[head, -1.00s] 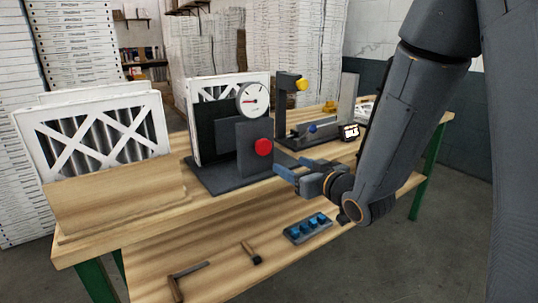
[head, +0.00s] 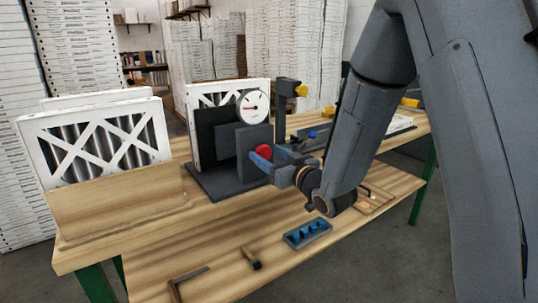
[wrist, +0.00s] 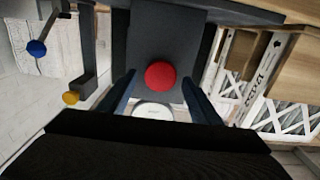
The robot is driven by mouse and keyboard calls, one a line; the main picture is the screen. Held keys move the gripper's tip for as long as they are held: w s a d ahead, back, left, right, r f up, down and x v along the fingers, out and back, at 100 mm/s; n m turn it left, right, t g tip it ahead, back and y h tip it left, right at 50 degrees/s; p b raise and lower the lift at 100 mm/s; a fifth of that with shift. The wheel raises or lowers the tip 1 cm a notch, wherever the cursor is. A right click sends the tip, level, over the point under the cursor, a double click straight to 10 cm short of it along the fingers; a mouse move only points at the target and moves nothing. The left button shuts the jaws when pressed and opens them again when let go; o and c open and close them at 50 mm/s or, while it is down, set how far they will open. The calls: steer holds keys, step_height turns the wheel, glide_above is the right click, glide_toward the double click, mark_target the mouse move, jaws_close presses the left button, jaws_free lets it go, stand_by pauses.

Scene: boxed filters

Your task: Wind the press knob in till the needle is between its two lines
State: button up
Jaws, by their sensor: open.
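The red press knob (head: 263,152) sits on the front of the dark press (head: 228,182), which holds a white-framed filter upright. My gripper (head: 270,158) is open at the knob, with a blue finger on either side. In the wrist view the knob (wrist: 160,76) lies between the two spread fingers (wrist: 160,98), with a gap on each side. The round white gauge (head: 253,106) stands above the press. Its red needle points about left; its two lines are too small to make out. In the wrist view the gauge (wrist: 153,111) is mostly cut off by my gripper.
A white-framed filter (head: 90,128) stands in a wooden holder (head: 120,205) at left. A dark post with a yellow knob (head: 301,90) stands right of the press. A blue tray (head: 307,233), a small hammer-like tool (head: 251,258) and an angled tool (head: 186,283) lie on the bench front.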

steer(key=c, duration=1)
steer(key=shift+m, duration=0.4)
steer(key=m+p, duration=0.1)
steer(key=m, duration=0.3)
steer(key=shift+d+m, duration=0.1)
steer(key=shift+m, duration=0.2)
steer(key=shift+w+f+m+p, duration=0.1)
steer(key=shift+m+p, duration=0.4)
steer(key=shift+m, duration=1.8)
steer(key=o, duration=1)
